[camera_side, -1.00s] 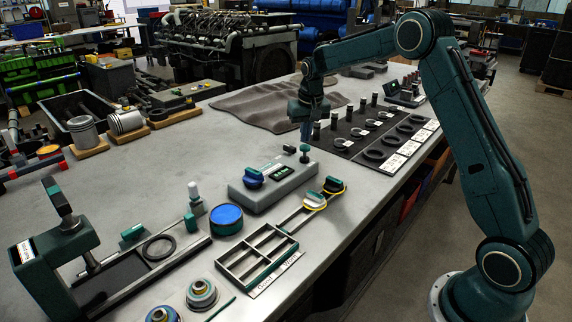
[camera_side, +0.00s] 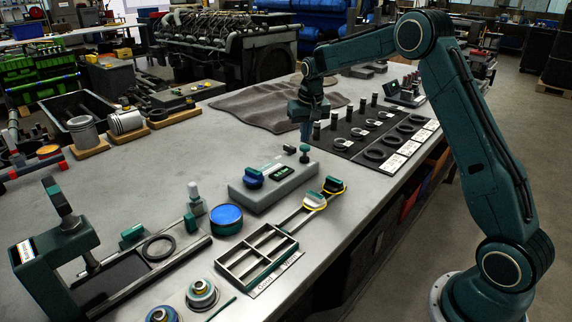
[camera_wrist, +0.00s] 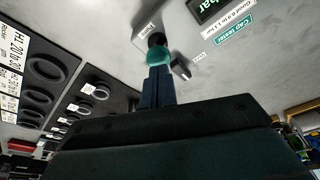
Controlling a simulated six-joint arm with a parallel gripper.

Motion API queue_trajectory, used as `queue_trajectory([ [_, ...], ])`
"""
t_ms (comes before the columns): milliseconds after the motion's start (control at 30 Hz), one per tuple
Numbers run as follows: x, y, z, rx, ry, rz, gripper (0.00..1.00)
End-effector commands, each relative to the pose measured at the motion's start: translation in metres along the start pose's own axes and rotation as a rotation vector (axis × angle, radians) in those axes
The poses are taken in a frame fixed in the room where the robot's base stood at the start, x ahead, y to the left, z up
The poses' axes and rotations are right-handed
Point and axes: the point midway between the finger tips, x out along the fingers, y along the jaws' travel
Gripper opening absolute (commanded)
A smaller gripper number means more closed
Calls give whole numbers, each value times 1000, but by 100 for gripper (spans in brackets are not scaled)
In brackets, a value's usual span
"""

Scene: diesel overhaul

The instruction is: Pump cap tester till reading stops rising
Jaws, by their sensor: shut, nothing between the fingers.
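The cap tester (camera_side: 262,196) is a grey box on the bench with a blue and teal cap (camera_side: 253,177) on its left end and a small display (camera_side: 281,172). The display is too small to read in the side view and mostly cut off in the wrist view, where "bar" shows. The teal pump knob (camera_side: 304,150) stands on a dark stem at the tester's right end; it also shows in the wrist view (camera_wrist: 158,56). My gripper (camera_side: 305,137) is shut and empty, pointing down right at the top of the knob. Its fingertips appear to touch the knob.
A divided tray (camera_side: 235,268) and two yellow-ringed caps stand in front of the tester. A blue round container (camera_side: 226,215) is to its left. A dark mat (camera_side: 385,137) with rings and upright cylinders lies to the right. A grey cloth (camera_side: 265,105) lies behind.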

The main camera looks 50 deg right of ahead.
Motion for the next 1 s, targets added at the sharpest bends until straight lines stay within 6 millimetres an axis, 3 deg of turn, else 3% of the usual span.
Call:
queue_trajectory([
  [1000, 28, 0, 6, 0, -2, 0, 0],
])
